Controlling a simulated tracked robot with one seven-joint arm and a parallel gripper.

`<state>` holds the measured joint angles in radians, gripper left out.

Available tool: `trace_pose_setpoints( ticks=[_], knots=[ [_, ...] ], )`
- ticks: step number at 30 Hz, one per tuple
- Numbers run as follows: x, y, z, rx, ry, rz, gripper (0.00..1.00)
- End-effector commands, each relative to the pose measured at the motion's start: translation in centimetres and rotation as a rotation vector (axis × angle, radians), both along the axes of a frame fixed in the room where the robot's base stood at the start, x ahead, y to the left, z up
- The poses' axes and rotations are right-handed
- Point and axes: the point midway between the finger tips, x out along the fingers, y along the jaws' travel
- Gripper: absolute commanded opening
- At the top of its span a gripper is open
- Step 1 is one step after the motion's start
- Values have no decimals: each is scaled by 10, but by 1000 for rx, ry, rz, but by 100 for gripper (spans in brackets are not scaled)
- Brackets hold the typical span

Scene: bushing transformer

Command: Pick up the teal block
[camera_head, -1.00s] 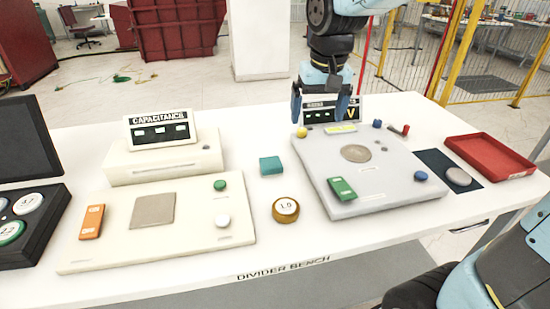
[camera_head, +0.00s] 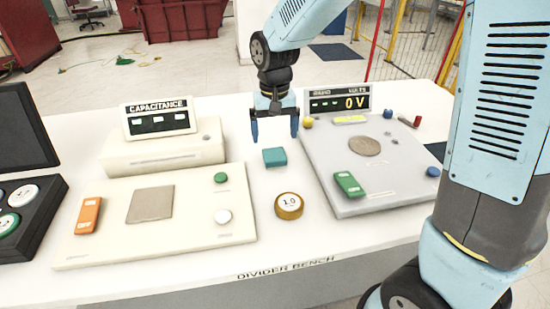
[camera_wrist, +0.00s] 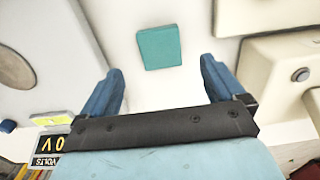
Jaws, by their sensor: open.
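The teal block (camera_head: 274,157) lies on the white bench between the cream capacitance unit and the grey voltmeter panel. It also shows in the wrist view (camera_wrist: 159,48), above centre and beyond the fingertips. My gripper (camera_head: 274,138) is open and empty, pointing down above the bench, and in the head view its fingers appear just behind the block. In the wrist view my two blue fingers (camera_wrist: 160,74) are spread wider than the block, which lies roughly in line with the gap between them. Nothing hides the block.
The cream capacitance unit (camera_head: 160,155) stands left of the block, and the grey voltmeter panel (camera_head: 400,180) stands right. A round brass-coloured weight (camera_head: 289,206) sits in front of the block. Bare bench surrounds the block between the two units.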

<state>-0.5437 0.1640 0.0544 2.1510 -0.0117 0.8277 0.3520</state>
Motion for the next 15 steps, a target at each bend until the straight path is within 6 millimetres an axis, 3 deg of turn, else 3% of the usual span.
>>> trace_pose_setpoints(
  ticks=[10, 15],
  knots=[
    [1, -1, -25, -1, 1, -1, 96],
    [2, 0, -49, -1, 2, -1, 96]
  ],
)
